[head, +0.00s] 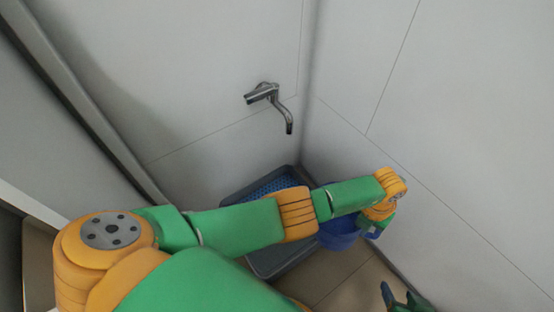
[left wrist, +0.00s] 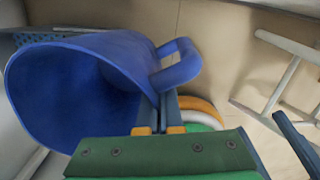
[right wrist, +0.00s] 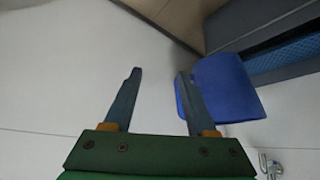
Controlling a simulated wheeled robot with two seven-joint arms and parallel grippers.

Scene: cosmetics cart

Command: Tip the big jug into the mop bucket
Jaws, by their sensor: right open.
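The big blue jug (head: 340,240) is partly hidden under my left forearm in the head view. My left gripper (left wrist: 168,103) is shut on the handle. The grey tub with a blue perforated insert (head: 262,262), apparently the mop bucket, stands in the corner, beside and partly behind the jug; my arm crosses over it. My right gripper (head: 400,295) is open and empty; in the right wrist view the jug (right wrist: 225,90) appears just beyond its right finger.
A metal wall tap (head: 270,95) sticks out above the tub. Pale walls meet in a corner close behind and to the right. A white frame (left wrist: 280,75) stands on the floor in the left wrist view. Tiled floor (head: 340,285) is bare in front of the tub.

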